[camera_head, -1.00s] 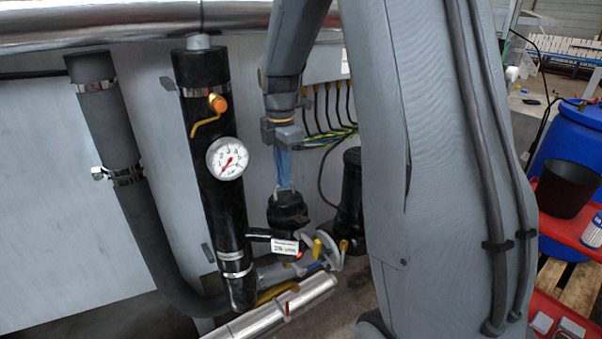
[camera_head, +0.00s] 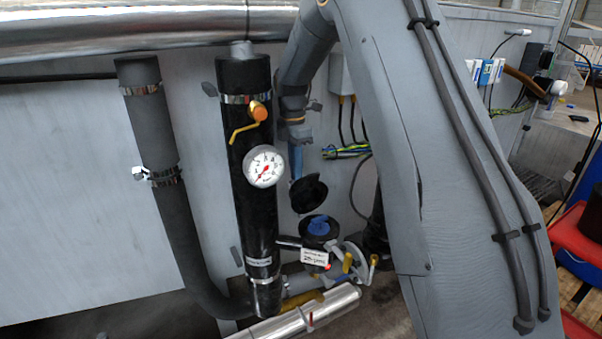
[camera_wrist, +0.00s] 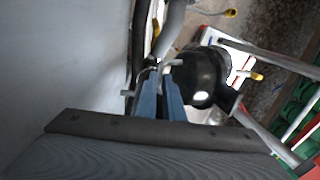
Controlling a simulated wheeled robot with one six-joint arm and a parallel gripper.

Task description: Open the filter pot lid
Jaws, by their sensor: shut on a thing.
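The filter pot (camera_head: 318,240) is a short black cylinder with a white label, low in the middle of the head view. Its top is uncovered and shows a blue part inside. The black round lid (camera_head: 310,194) is above the pot, tilted, its dark round face toward the camera. My gripper (camera_head: 297,178) has blue fingers and is shut on the lid's edge at its upper left. In the wrist view the blue fingers (camera_wrist: 160,78) are close together. A glossy black round body (camera_wrist: 205,80) is beside them; I cannot tell which part it is.
Yellow-handled valves (camera_head: 358,262) and a silver pipe (camera_head: 305,310) are below. Green-yellow cables (camera_head: 345,152) hang behind my arm.

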